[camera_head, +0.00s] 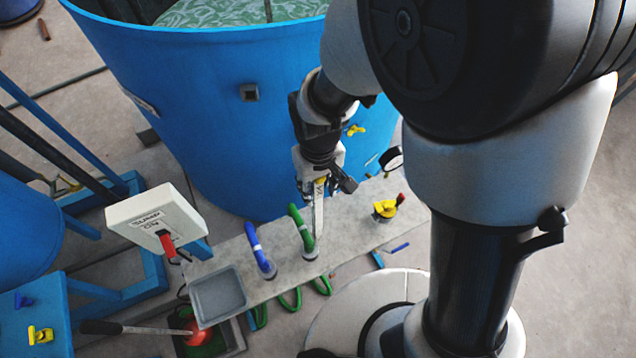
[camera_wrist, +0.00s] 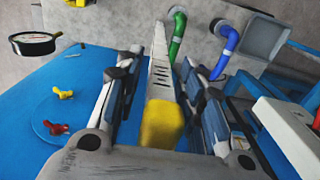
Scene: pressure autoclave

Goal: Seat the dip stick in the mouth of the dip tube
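The dip stick (camera_head: 318,214) is a thin pale metal strip with dark marks and a yellow grip. It hangs nearly upright below my gripper (camera_head: 321,183), which holds it by the yellow end. In the wrist view the yellow grip (camera_wrist: 162,124) sits between the two fingers, and the strip runs away toward the bench. Its lower end appears close beside the green bent pipe (camera_head: 301,228); I cannot tell whether they touch. No mouth of the dip tube can be clearly made out; it may be hidden or be one of the pipes.
A grey bench (camera_head: 347,220) carries a blue bent pipe (camera_head: 258,249), a grey tray (camera_head: 218,296) and a yellow valve (camera_head: 385,208). A large blue tank (camera_head: 215,120) stands behind. A white switch box (camera_head: 156,215) stands at left. A round gauge (camera_head: 391,158) is right of my gripper.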

